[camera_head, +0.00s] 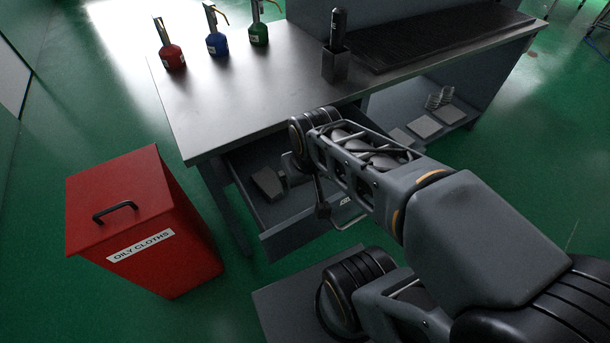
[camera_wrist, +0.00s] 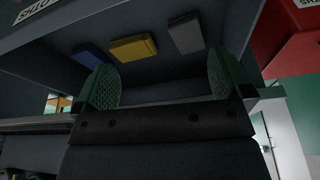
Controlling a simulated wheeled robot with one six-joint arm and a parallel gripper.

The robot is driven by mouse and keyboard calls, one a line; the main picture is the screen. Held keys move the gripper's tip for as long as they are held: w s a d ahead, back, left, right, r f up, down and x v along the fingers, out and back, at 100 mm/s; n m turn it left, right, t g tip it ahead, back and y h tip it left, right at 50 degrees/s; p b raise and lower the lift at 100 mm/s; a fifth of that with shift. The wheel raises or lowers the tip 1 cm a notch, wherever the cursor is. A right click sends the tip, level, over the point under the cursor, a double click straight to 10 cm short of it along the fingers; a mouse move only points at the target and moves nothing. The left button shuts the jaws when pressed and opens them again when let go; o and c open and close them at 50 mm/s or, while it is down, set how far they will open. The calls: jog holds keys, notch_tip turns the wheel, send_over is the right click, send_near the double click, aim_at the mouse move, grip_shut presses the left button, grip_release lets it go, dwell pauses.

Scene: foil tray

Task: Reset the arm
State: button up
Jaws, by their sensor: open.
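My gripper (camera_wrist: 160,84) is open in the wrist view, with its two green-padded fingers apart and nothing between them. Beyond the fingers are a blue block (camera_wrist: 90,55), a yellow block (camera_wrist: 133,47) and a grey block (camera_wrist: 186,34) inside what looks like the open drawer. In the head view my arm (camera_head: 350,165) reaches out over the open drawer (camera_head: 305,230) under the bench. My fingers cannot be made out there.
The metal bench (camera_head: 240,90) carries red (camera_head: 172,57), blue (camera_head: 217,44) and green (camera_head: 258,33) bottles and a dark holder (camera_head: 335,66). A red oily-cloths bin (camera_head: 150,220) stands left of the drawer. Green floor is clear between bin and bench.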

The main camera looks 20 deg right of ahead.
notch_tip(320, 180, up, 21)
jog(key=p, duration=1.9)
jog(key=shift+s+a+f+t, duration=0.15)
jog(key=shift+a+f+t, duration=0.05)
jog(key=shift+a+t, duration=0.1)
